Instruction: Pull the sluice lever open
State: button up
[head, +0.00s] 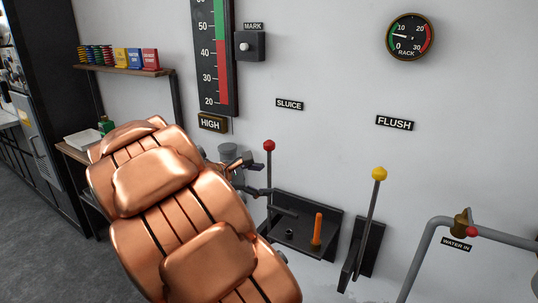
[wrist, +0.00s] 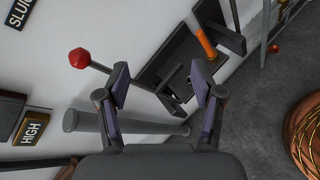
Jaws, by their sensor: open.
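The sluice lever has a red knob (head: 269,145) on a thin grey rod and stands below the SLUICE sign (head: 289,104). Its foot is at a dark wall bracket (head: 322,221). In the wrist view its red knob (wrist: 80,58) is left of the fingers, and its rod (wrist: 142,88) runs slantwise across the gap, partly hidden by the left finger. My gripper (head: 263,179) is open and empty, just left of the rod in the head view. In the wrist view my gripper (wrist: 161,88) has its fingers spread wide. I cannot tell whether a finger touches the rod.
An orange handle (head: 317,229) stands on the bracket, right of the lever. A yellow-knobbed lever (head: 379,173) stands farther right under the FLUSH sign (head: 394,123). A grey pipe (head: 418,262) is at the far right.

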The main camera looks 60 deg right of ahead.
aim_at(265, 148)
jog(key=w+d+n+h+b, duration=0.1)
jog(key=w+d+n, duration=0.1)
jog(key=w+d, duration=0.1)
jog(key=w+d+n+t+h+b, duration=0.1)
jog(key=w+d+n+h, duration=0.1)
jog(key=w+d, duration=0.2)
jog(key=w+d+n+h+b, duration=0.1)
jog(key=w+d+n+h, duration=0.1)
jog(key=w+d+n, duration=0.1)
jog(key=shift+w+d+f+t, duration=0.1)
jog(key=shift+w+d+t, duration=0.2)
jog(key=shift+w+d, duration=0.25)
jog(key=shift+s+d+p, duration=0.1)
jog(key=shift+s+d, duration=0.1)
jog(key=shift+d, duration=1.1)
jog(key=shift+s+d+p, duration=0.15)
jog(key=shift+s+d, duration=0.1)
jog(key=shift+d, duration=1.05)
jog(key=shift+s+d+p, duration=0.1)
jog(key=shift+s+d, duration=0.1)
jog(key=shift+d, duration=1.1)
grip_shut()
